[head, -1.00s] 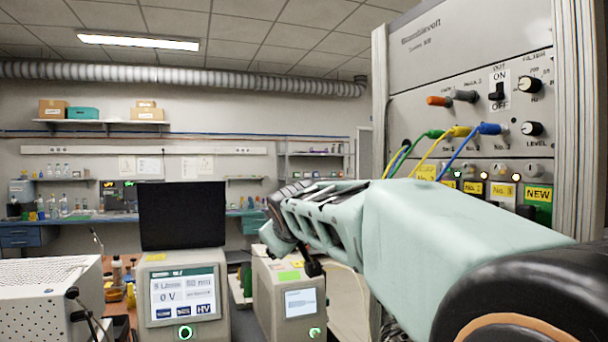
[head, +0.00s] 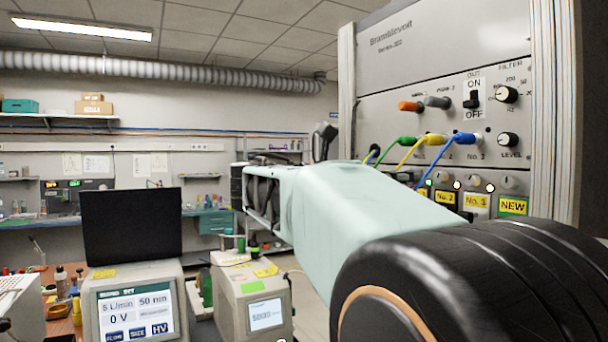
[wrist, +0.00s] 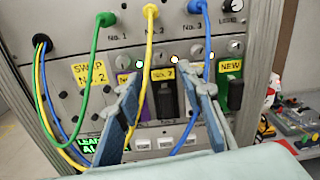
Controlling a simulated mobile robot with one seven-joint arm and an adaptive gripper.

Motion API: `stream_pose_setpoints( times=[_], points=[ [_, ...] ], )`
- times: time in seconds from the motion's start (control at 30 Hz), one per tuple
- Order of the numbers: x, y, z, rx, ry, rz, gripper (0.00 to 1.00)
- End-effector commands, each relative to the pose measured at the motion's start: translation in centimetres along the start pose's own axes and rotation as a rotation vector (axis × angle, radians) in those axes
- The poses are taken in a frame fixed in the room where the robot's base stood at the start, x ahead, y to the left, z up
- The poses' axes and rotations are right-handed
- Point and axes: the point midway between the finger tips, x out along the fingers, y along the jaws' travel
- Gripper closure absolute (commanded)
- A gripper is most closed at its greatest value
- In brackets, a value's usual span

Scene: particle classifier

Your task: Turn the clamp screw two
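The instrument rack (head: 440,60) stands at the right in the head view, with a row of small round screw knobs low on its front. In the wrist view, knobs (wrist: 160,73) (wrist: 197,51) sit above yellow number labels and dark cartridges (wrist: 166,100). I cannot tell for certain which knob is clamp screw two. My gripper (wrist: 170,85) is open and empty, its two blue-grey fingers apart in front of the row. A dark cartridge and a yellow label (wrist: 163,73) show between the fingers. In the head view my arm hides part of the row.
Green, yellow and blue cables (wrist: 95,70) hang across the panel close to the fingers. A bench instrument (head: 250,295) and monitor (head: 132,225) stand left of the rack.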

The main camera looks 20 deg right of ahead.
Motion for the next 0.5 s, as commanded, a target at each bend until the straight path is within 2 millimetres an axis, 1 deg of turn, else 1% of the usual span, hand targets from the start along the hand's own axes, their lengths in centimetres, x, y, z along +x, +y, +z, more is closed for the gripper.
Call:
stream_pose_setpoints(
  times=[0.17, 0.3, 0.5],
  points=[
    [2.5, -0.1, -0.1, -0.001, 0.001, -0.005, 0.65],
    [5.2, -0.1, -0.1, -0.001, 0.002, -0.004, 0.65],
    [8.6, 0.0, -0.1, 0.000, 0.002, -0.003, 0.65]
  ],
)
